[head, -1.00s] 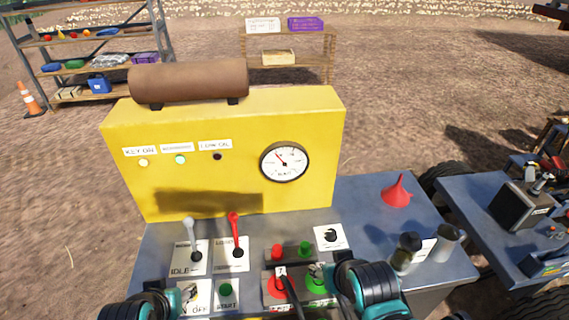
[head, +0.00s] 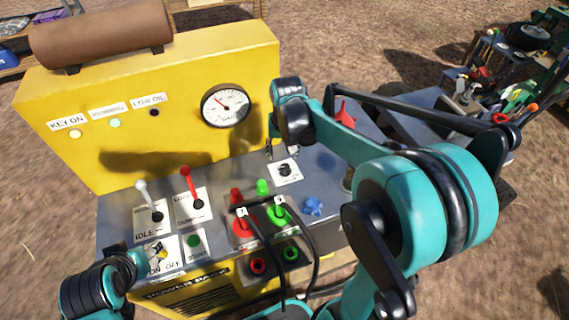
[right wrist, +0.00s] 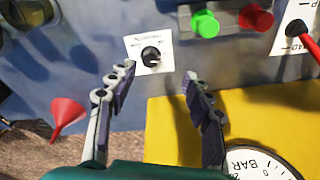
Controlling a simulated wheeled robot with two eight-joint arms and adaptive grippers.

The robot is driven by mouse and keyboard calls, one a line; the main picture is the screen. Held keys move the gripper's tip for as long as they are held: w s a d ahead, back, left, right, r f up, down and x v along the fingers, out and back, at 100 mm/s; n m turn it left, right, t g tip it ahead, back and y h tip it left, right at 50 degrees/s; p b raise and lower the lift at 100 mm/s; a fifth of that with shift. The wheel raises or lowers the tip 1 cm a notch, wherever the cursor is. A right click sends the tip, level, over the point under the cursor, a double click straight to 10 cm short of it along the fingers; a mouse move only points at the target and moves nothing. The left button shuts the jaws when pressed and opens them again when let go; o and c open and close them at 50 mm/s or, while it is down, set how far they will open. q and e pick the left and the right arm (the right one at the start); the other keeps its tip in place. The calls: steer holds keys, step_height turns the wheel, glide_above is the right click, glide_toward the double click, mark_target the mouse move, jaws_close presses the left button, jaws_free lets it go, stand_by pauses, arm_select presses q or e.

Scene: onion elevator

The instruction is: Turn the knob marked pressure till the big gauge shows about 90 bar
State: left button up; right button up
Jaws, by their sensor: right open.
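The pressure knob (head: 285,169) is a small black knob on a white labelled plate on the grey console top. It also shows in the right wrist view (right wrist: 151,55), just beyond the fingertips. The big gauge (head: 225,106) is a round white dial with a black rim on the yellow panel; its needle points to the upper left, and the numbers are too small to read. My right gripper (right wrist: 157,78) is open and empty, above and behind the knob, apart from it. In the head view its fingers (head: 282,148) hang near the plate.
A grey lever (head: 147,198) and a red lever (head: 188,184) stand left of the knob. Red and green couplings with black hoses (head: 262,235) are in front of it. A red funnel (right wrist: 66,114) stands on the console beyond the right gripper.

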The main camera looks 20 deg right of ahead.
steer(key=m+g, duration=0.1)
steer(key=g, duration=0.1)
glide_above(285, 166)
step_height(285, 166, down, 5)
steer(key=shift+f, duration=0.2)
steer(key=shift+m, duration=0.3)
step_height(285, 166, down, 8)
steer(key=shift+b, duration=1.25)
